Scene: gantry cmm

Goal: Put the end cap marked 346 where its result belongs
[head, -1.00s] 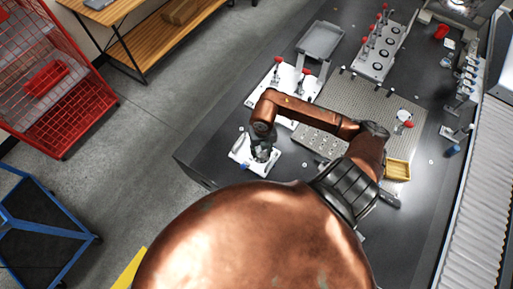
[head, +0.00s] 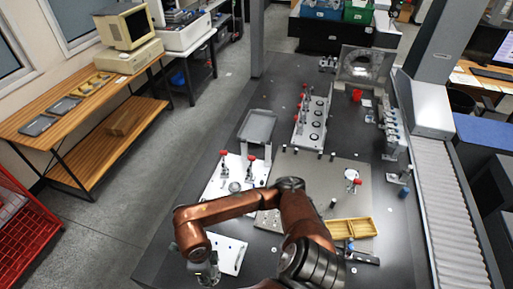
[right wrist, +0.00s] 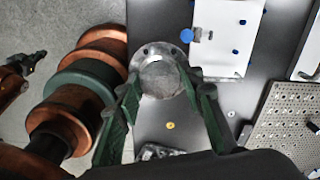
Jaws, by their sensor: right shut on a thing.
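My right gripper (head: 206,272) hangs at the left edge of a small white fixture plate (head: 232,254) near the front left of the dark table. In the right wrist view its green fingers (right wrist: 162,92) are shut on a round grey metal end cap (right wrist: 160,74) with small holes in its flange. No marking on the cap is readable. The white plate (right wrist: 226,40), with blue pins and a blue-tipped clamp (right wrist: 188,36), lies just right of the cap. In the head view the gripper mostly hides the cap.
A yellow divided tray (head: 350,229) sits at the perforated plate's (head: 318,170) front right. A grey tray (head: 258,126) stands behind a white plate with red-handled clamps (head: 222,182). Dark trays (head: 62,105) lie on the wooden bench at left. A conveyor (head: 450,200) runs along the right.

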